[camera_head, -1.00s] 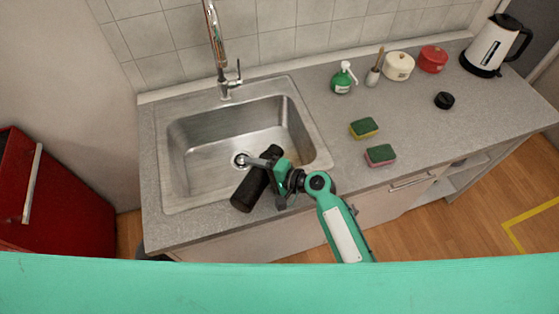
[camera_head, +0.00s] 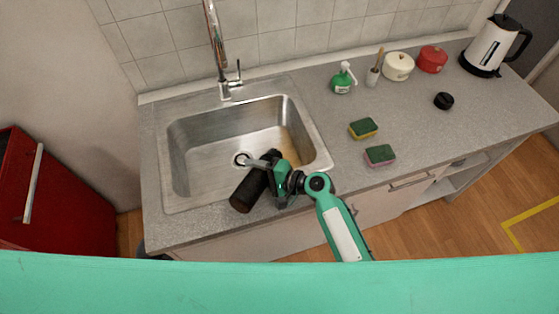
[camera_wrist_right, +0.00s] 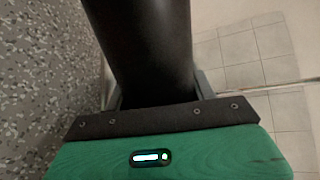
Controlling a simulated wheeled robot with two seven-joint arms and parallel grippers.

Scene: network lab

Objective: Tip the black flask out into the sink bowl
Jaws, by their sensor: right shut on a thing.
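The black flask (camera_head: 249,190) is held over the front part of the steel sink bowl (camera_head: 205,150). It lies aslant in the head view, one end over the front rim and the other over the basin. My right gripper (camera_head: 263,165) is shut around the flask, with a grey finger showing across it. In the right wrist view the dark flask body (camera_wrist_right: 145,45) fills the space between the fingers. I cannot make out the flask's mouth or any liquid leaving it. My left gripper is not in view.
A chrome tap (camera_head: 218,50) stands behind the bowl. On the counter to the right are two sponges (camera_head: 363,129), a green soap bottle (camera_head: 343,80), a black cap (camera_head: 444,100), a white pot (camera_head: 398,66), a red pot (camera_head: 432,59) and a kettle (camera_head: 492,45).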

